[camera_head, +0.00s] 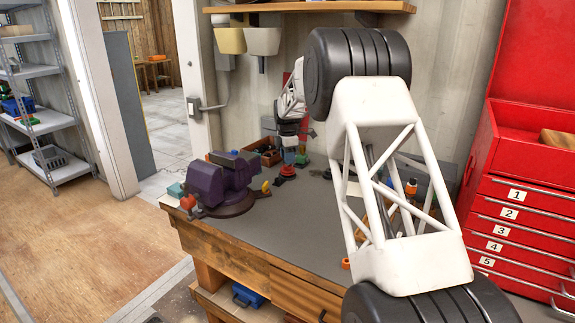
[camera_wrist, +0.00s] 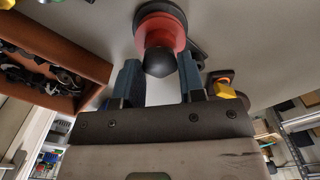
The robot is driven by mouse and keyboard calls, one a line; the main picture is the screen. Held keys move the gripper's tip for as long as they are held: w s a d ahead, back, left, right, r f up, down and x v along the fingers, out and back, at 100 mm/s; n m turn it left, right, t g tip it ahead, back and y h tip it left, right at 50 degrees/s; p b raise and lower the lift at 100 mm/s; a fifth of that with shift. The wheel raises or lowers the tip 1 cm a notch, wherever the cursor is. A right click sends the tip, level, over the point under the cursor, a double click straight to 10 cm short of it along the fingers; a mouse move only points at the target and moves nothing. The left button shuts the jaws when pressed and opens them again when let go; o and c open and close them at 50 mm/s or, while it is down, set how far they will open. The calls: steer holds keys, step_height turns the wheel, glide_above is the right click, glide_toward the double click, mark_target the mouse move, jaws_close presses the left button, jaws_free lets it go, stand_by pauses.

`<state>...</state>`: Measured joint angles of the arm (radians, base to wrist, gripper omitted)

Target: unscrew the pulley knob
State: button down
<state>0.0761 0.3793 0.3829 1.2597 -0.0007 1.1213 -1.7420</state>
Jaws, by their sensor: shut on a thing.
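The pulley knob (camera_wrist: 162,32) is a round red and black piece at the top middle of the wrist view. A dark rounded end faces the camera. In the head view a small red and black piece (camera_head: 287,171), seemingly the same knob, sits on the bench below my gripper (camera_head: 290,154). In the wrist view my gripper (camera_wrist: 159,74) has its two blue-grey fingers on either side of the knob, shut on it. The exact contact at the fingertips is partly hidden by the knob.
A purple vice (camera_head: 222,182) stands at the bench's left corner. An open box of dark parts (camera_wrist: 50,68) lies beside my gripper. A yellow and black piece (camera_wrist: 226,87) is near the other finger. A red drawer cabinet (camera_head: 515,215) stands right. The bench (camera_head: 270,228) is clear in front.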

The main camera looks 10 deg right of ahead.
steer(key=shift+r, duration=0.2)
steer(key=shift+r, duration=2.5)
steer(key=shift+s+a, duration=0.1)
